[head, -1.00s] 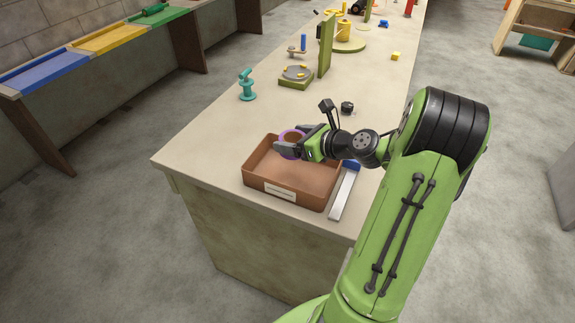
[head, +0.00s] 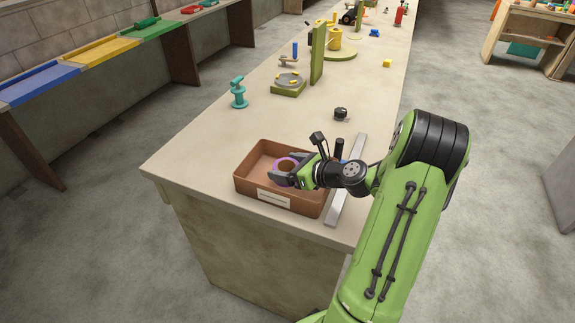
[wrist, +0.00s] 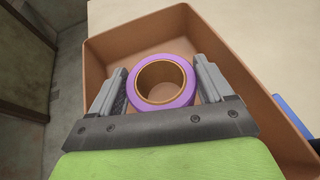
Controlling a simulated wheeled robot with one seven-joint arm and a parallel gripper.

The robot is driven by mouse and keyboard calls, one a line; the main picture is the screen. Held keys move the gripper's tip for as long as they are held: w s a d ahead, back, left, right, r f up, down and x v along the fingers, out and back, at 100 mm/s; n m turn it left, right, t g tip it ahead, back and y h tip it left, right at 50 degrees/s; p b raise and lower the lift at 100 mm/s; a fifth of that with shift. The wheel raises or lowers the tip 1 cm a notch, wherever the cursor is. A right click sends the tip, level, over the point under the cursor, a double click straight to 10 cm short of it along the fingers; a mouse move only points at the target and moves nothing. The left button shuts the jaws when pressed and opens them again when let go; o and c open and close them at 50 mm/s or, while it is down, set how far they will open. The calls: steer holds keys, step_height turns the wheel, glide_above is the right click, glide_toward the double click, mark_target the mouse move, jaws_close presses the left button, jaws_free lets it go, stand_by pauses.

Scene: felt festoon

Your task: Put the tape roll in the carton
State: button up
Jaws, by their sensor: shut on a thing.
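The tape roll is a purple ring with a brown core (wrist: 187,94); it shows in the wrist view between my two fingers and in the head view (head: 281,162). My gripper (head: 286,174) is shut on the roll and holds it over the carton. The carton is an open brown box with a pale label on its front wall (head: 246,186); its wall also shows in the wrist view (wrist: 245,85). The carton stands near the front end of the workbench. I cannot tell whether the roll touches the carton floor.
A grey metal bar (head: 338,206) lies right of the carton. A small black object (head: 341,113) and a teal stand (head: 239,93) are farther back on the workbench (head: 205,135). The bench left of the carton is clear.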

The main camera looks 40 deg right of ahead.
steer(key=o, duration=1)
steer(key=shift+r, duration=0.2)
steer(key=r+p+v, duration=0.1)
steer(key=p+v, duration=0.2)
steer(key=v, duration=0.9)
steer(key=a+r+n+g, duration=0.2)
steer(key=a+n+g, duration=0.5)
steer(key=a+n, duration=1)
steer(key=s+a+r+n+h, duration=0.1)
steer(key=s+a+r+n, duration=0.1)
steer(key=s+n, duration=0.2)
steer(key=s+a+r+n+h, duration=0.1)
steer(key=s+a+r+n, duration=0.1)
steer(key=s+n, duration=0.3)
steer(key=s+a+r+n+h, duration=0.1)
steer(key=s+a+r+n, duration=0.1)
steer(key=s+n, duration=0.2)
steer(key=shift+s+a+n+g+h, duration=0.15)
steer(key=shift+n+g+h, duration=0.15)
steer(key=shift+n, duration=1.2)
steer(key=shift+r, duration=0.1)
step_height(320, 180, up, 7)
steer(key=p, duration=0.7)
